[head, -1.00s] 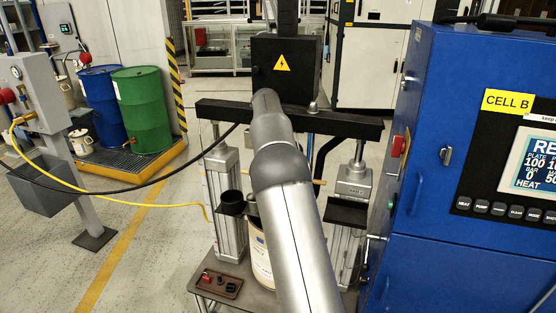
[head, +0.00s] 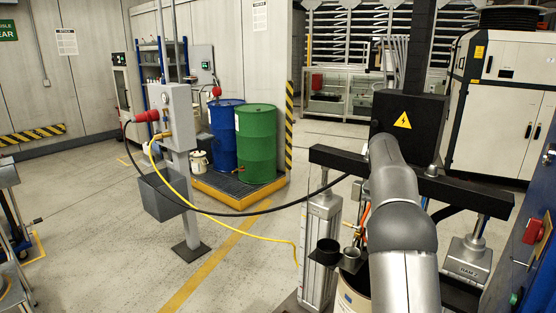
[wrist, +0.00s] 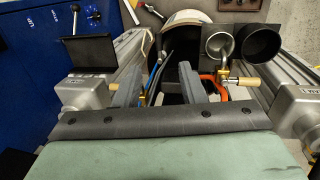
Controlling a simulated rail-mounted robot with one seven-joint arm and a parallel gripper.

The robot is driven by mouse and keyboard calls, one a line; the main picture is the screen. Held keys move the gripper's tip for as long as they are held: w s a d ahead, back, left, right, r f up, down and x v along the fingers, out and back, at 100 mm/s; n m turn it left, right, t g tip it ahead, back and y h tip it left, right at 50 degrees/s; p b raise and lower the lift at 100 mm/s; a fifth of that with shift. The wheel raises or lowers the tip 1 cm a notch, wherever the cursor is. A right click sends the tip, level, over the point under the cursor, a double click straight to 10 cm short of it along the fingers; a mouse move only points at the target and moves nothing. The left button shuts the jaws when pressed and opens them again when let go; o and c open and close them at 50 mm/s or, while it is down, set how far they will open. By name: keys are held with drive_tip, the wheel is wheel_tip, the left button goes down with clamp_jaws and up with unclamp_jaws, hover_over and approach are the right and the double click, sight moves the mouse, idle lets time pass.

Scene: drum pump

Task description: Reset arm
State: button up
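My silver arm reaches forward over the drum pump in the head view and hides my gripper there. In the wrist view my gripper (wrist: 157,70) shows two grey fingers set apart, with no object held between them. Hoses and the dark pump parts show beyond the gap. The pump's black crossbeam (head: 470,194) spans two silver posts (head: 319,250). A pale drum (head: 352,297) stands below, partly hidden by my arm. A black cup (head: 326,252) and a metal cup (head: 351,254) sit beside it; they also show in the wrist view, at the upper right.
A black box with a warning sign (head: 405,110) stands behind my arm. A blue cabinet (head: 520,262) is at the right edge. A grey valve stand (head: 181,150) with yellow and black hoses is at left. Blue and green drums (head: 257,146) stand behind it. Floor at left is open.

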drive_tip(key=s+a+r+n+y, duration=0.1)
drive_tip(key=s+a+r+n, duration=0.15)
drive_tip(key=s+a, duration=0.6)
drive_tip(key=s+a+f+n, duration=0.2)
drive_tip(key=s+a+f, duration=0.1)
drive_tip(key=s, duration=0.6)
drive_tip(key=s+a+f+n+t, duration=0.1)
drive_tip(key=s+a+f+n, duration=0.1)
drive_tip(key=s, duration=0.8)
drive_tip(key=s+a+f+n, duration=0.2)
drive_tip(key=s+a+f, duration=0.2)
drive_tip(key=s, duration=0.6)
drive_tip(key=a, duration=0.2)
drive_tip(key=shift+s+a+f+t, duration=0.2)
drive_tip(key=shift+a+f+t, duration=0.15)
drive_tip(key=shift+f+t, duration=0.05)
wheel_tip(320, 180, down, 6)
drive_tip(key=b, duration=0.6)
wheel_tip(320, 180, up, 22)
drive_tip(key=t+p, duration=0.1)
drive_tip(key=p, duration=1.8)
drive_tip(key=shift+d+f, duration=0.15)
drive_tip(key=shift+d, duration=0.15)
drive_tip(key=shift+w, duration=0.1)
